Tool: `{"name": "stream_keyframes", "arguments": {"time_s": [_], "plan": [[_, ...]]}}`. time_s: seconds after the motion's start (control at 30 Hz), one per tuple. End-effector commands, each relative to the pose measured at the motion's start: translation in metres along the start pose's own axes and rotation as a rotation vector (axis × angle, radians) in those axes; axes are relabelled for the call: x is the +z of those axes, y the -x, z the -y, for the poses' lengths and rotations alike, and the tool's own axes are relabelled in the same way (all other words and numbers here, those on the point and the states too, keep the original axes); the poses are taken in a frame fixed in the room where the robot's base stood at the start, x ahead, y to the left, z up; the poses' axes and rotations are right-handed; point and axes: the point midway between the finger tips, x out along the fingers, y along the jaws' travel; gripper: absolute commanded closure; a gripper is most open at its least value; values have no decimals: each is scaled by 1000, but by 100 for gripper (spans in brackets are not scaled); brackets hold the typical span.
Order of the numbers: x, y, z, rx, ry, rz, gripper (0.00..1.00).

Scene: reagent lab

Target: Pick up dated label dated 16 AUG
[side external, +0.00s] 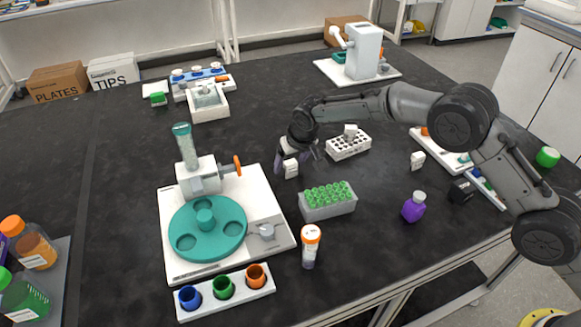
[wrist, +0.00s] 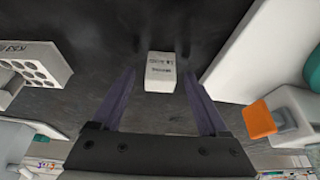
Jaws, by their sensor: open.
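A small white block-shaped label (wrist: 160,73) with dark print stands on the black bench; it also shows in the side view (side external: 291,167). Its print is too small to read for certain, so I cannot confirm the date. My gripper (wrist: 160,92) is open, with a dark purple finger on each side and the label centred between and just beyond the fingertips. In the side view my gripper (side external: 297,158) is low over the bench at the label. Two similar white pieces show there, one (side external: 417,160) on the bench at right and one (side external: 350,131) at the white rack.
A white rack with holes (side external: 348,147) and a grey rack of green-capped tubes (side external: 328,202) stand close to my gripper. The dispenser with an orange handle (side external: 237,165) and its white base (side external: 268,208) are to the left. A purple bottle (side external: 413,207) stands at right.

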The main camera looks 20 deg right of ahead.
Motion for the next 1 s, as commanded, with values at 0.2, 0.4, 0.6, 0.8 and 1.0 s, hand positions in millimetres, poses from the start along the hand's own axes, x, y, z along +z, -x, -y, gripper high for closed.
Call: {"name": "stream_keyframes", "arguments": {"time_s": [0.2,0.4,0.6,0.8,1.0], "plan": [[0,0,0,0,0,0,48],[0,0,0,0,0,0,84],[0,0,0,0,0,0,100],[0,1,0,0,0,0,100],[-5,12,0,-1,-1,-2,100]]}}
